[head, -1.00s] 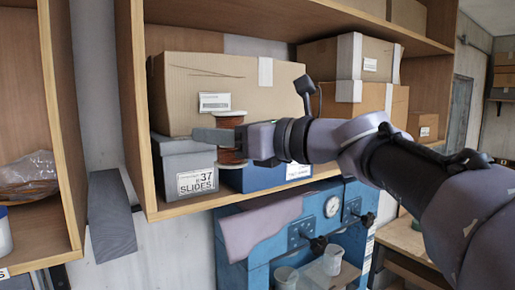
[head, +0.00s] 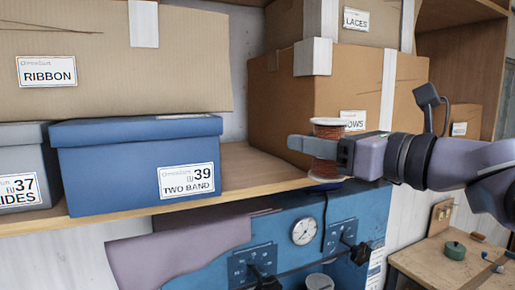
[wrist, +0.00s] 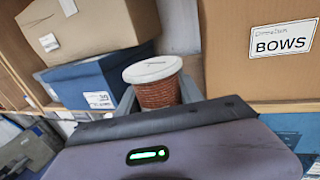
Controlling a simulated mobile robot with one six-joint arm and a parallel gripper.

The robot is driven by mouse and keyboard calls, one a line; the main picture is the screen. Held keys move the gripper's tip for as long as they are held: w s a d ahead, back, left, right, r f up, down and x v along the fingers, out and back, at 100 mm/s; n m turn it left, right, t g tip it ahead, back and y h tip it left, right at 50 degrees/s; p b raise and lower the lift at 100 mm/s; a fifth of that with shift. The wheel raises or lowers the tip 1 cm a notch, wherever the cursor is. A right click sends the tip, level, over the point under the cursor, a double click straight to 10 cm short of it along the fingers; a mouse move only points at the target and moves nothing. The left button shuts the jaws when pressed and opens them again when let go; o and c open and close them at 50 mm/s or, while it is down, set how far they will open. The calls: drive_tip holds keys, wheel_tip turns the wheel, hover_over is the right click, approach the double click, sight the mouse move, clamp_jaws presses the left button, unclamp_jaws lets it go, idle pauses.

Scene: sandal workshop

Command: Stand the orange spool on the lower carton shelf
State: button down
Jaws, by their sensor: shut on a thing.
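The orange spool (head: 326,168) is wound with orange-brown cord and has pale end discs. My gripper (head: 318,148) is shut around its middle and holds it upright. In the head view the spool is in front of the lower carton shelf (head: 245,168), near its front edge. Its lower disc shows near the shelf edge's height; I cannot tell if it touches. In the wrist view the spool (wrist: 158,90) stands between the fingers, its white top disc in sight. The lower shelf has bare board between the blue box and the BOWS carton.
The blue TWO BAND box (head: 135,165) is left of the bare board, with the RIBBON carton (head: 110,60) above it. The BOWS carton (head: 280,95) is behind and right of the spool. A blue machine with a gauge (head: 304,231) is below the shelf.

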drive_tip(key=p+x, duration=0.2)
drive_tip(key=x, duration=1.4)
drive_tip(key=shift+s+a+p, duration=0.1)
drive_tip(key=shift+a+p, duration=0.2)
wheel_tip(320, 180, down, 4)
drive_tip(key=b, duration=0.3)
drive_tip(key=shift+a+b, duration=0.1)
drive_tip(key=shift+b, duration=0.25)
drive_tip(key=shift+r, duration=0.2)
drive_tip(key=shift+f, duration=0.1)
drive_tip(key=c, duration=0.8)
unclamp_jaws()
drive_tip(key=shift+o, duration=0.2)
drive_tip(key=shift+p, duration=0.3)
drive_tip(key=b+v, duration=0.2)
drive_tip(key=v, duration=0.9)
drive_tip(key=shift+s+d, duration=0.25)
drive_tip(key=shift+d, duration=0.1)
